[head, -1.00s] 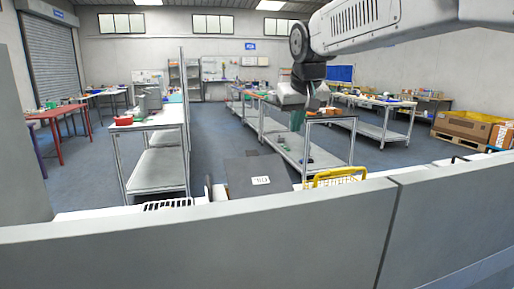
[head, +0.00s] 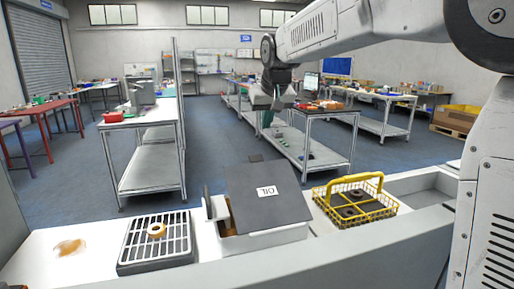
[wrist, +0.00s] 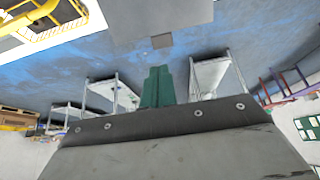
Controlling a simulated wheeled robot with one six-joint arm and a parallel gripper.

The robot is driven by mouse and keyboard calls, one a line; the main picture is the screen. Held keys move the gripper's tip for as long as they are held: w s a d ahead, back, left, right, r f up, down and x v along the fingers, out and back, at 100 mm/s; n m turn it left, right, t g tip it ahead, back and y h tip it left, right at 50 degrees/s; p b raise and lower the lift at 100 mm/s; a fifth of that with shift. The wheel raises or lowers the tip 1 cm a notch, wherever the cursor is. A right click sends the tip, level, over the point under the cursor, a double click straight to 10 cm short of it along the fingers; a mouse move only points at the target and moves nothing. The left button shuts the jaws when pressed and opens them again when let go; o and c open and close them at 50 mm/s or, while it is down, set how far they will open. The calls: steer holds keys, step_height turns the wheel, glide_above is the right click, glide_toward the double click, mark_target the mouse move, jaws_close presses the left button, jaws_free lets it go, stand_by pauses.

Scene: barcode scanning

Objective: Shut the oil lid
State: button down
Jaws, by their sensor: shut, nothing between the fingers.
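The oil lid (head: 265,190) is a dark grey panel with a white "OIL" label. It sits tilted on a white box (head: 265,240) in the middle of the counter in the head view. A gap with a brown inside shows along its left side. My gripper (head: 267,119) is beyond and above the lid in the head view, apart from it. In the wrist view its green fingers (wrist: 157,87) are together with nothing between them.
Left of the box is a grey rack (head: 158,242) with a small tan ring (head: 157,230). Right of it stands a yellow wire basket (head: 355,203) with dark round parts. A brown stain (head: 70,247) marks the left counter. Worktables (head: 150,160) stand beyond, across open floor.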

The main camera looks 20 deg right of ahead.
steer(key=w, duration=0.1)
glide_toward(256, 157)
steer(key=x, duration=0.5)
steer(key=shift+f, duration=0.35)
steer(key=shift+w+f, duration=0.35)
steer(key=shift+f, duration=0.2)
steer(key=shift+w, duration=0.1)
